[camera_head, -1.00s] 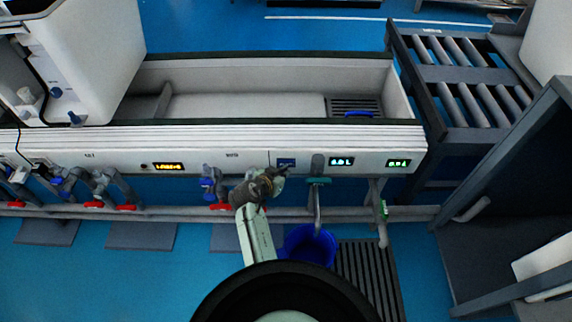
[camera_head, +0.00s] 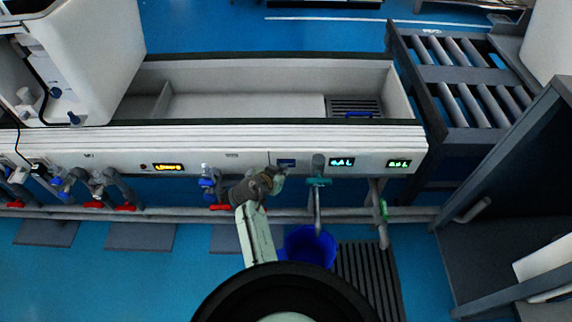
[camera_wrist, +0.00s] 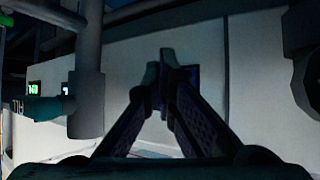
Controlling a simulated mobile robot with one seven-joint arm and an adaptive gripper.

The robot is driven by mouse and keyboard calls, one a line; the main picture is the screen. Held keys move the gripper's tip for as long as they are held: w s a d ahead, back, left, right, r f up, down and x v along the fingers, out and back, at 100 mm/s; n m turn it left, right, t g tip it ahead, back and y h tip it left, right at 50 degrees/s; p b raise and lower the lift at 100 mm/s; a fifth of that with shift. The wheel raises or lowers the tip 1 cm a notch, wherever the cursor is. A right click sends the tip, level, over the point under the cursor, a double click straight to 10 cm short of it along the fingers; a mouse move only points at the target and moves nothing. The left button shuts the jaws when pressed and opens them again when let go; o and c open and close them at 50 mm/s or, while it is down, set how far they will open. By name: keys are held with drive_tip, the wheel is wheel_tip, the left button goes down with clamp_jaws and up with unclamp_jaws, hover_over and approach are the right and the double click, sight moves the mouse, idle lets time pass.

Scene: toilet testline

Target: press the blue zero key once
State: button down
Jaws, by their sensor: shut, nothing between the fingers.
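A small dark-blue panel (camera_head: 287,163) sits on the white front of the long trough (camera_head: 230,160). I take it to hold the blue zero key, but no separate key can be told at this size. My gripper (camera_head: 277,172) is just below and left of this panel in the head view. In the wrist view my gripper (camera_wrist: 166,58) has its fingertips together and empty, facing the white front. The dark-blue panel (camera_wrist: 190,74) shows partly behind the right finger, which hides some of it. Contact cannot be told.
A teal-handled tap (camera_head: 317,183) stands right of my gripper, with a blue bucket (camera_head: 310,246) below. A blue-and-red valve (camera_head: 208,184) is close on the left. Green displays (camera_head: 341,162) are to the right. A grey pipe (camera_wrist: 88,70) is near in the wrist view.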

drive_tip(key=shift+s, duration=0.8)
drive_tip(key=shift+s+p, duration=0.7)
drive_tip(key=shift+s, duration=1.8)
